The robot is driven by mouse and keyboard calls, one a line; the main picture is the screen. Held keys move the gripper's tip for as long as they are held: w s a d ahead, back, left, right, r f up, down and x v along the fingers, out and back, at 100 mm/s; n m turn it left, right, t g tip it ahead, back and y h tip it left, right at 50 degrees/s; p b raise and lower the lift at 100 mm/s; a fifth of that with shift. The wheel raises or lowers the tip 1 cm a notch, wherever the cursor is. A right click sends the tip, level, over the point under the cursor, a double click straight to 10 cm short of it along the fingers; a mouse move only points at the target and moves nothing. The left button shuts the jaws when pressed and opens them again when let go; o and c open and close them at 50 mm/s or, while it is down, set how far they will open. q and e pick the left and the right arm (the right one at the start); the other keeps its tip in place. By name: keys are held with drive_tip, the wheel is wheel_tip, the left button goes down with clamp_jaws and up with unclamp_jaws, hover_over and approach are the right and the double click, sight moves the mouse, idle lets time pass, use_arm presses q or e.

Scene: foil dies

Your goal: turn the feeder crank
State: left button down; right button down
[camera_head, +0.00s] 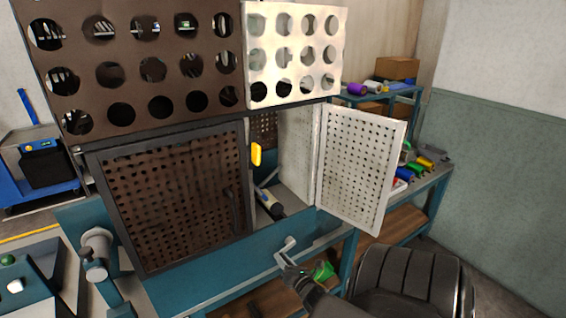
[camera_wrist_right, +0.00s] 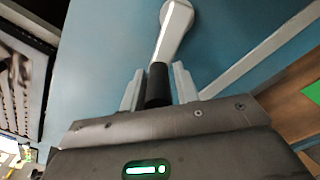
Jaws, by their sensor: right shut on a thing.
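The feeder crank (camera_head: 289,244) is a light grey arm on the blue front panel below the perforated cabinet, at the lower middle of the head view. In the right wrist view its pale crank arm (camera_wrist_right: 174,32) runs up from a black cylindrical handle (camera_wrist_right: 157,80). My right gripper (camera_head: 284,261) reaches the crank from below. In the wrist view my right gripper (camera_wrist_right: 158,90) has its two fingers shut on either side of the black handle. The fingers hide part of the handle in the head view.
A white perforated door (camera_head: 361,165) stands open above and right of the crank. A dark perforated door (camera_head: 175,195) is on the left. A black chair (camera_head: 412,284) stands at the lower right. A blue bench (camera_head: 437,180) with coloured rolls lies behind it.

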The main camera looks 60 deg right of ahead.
drive_tip(key=shift+d+r+n, duration=0.1)
drive_tip(key=shift+d+n, duration=0.35)
drive_tip(key=shift+n, duration=0.25)
drive_tip(key=shift+w, duration=0.1)
drive_tip(key=c, duration=1.3)
unclamp_jaws()
drive_tip(key=shift+c, duration=0.2)
drive_tip(key=shift+o, duration=0.4)
drive_tip(key=shift+s+a+f, duration=0.2)
drive_tip(key=shift+s+a, duration=0.05)
drive_tip(key=shift+s+a+f, duration=0.1)
drive_tip(key=shift+s+a, duration=0.05)
drive_tip(key=shift+s, duration=0.15)
drive_tip(key=b+v, duration=0.1)
drive_tip(key=v, duration=0.8)
drive_tip(key=shift+s, duration=0.4)
drive_tip(key=shift+a, duration=0.15)
